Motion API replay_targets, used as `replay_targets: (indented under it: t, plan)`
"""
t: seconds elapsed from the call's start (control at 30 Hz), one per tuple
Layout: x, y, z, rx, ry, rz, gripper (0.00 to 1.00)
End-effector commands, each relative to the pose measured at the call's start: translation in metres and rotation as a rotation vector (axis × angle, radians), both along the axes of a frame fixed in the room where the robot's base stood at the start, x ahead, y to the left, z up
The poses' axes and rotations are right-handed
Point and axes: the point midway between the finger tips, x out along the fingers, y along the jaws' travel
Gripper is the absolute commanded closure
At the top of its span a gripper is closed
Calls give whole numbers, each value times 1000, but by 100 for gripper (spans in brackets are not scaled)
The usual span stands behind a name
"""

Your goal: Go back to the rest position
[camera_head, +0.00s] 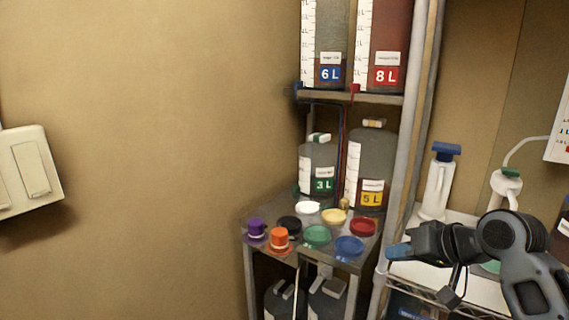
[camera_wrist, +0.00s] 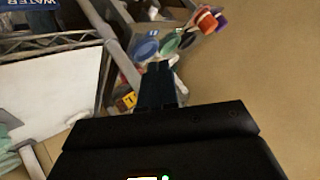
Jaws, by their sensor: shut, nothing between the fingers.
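My gripper (camera_head: 399,252) is at the right in the head view, its blue fingertips pointing left in front of the shelf post. In the wrist view its fingers (camera_wrist: 160,84) are together and nothing shows between them. It is apart from the coloured lids on the small metal table (camera_head: 285,207), which lies to its left. The rest of my arm runs off the lower right of the head view.
Coloured lids, including a blue one (camera_head: 349,246) and an orange one (camera_head: 280,238), lie on the table. Jugs marked 3L (camera_head: 318,168) and 5L (camera_head: 371,165) stand behind. A white bottle (camera_head: 438,186) stands on the right shelf.

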Motion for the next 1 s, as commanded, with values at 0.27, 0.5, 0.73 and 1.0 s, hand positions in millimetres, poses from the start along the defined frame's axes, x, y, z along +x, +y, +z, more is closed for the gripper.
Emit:
replay_targets:
  t: [0.27, 0.5, 0.73, 1.0]
  plan:
    - [-45, 64, -54, 143, -128, -101, 100]
    - [-105, 91, -94, 187, -208, -221, 100]
    - [-180, 97, -124, 159, -263, -333, 100]
    - [-283, 84, -140, 42, -321, -423, 100]
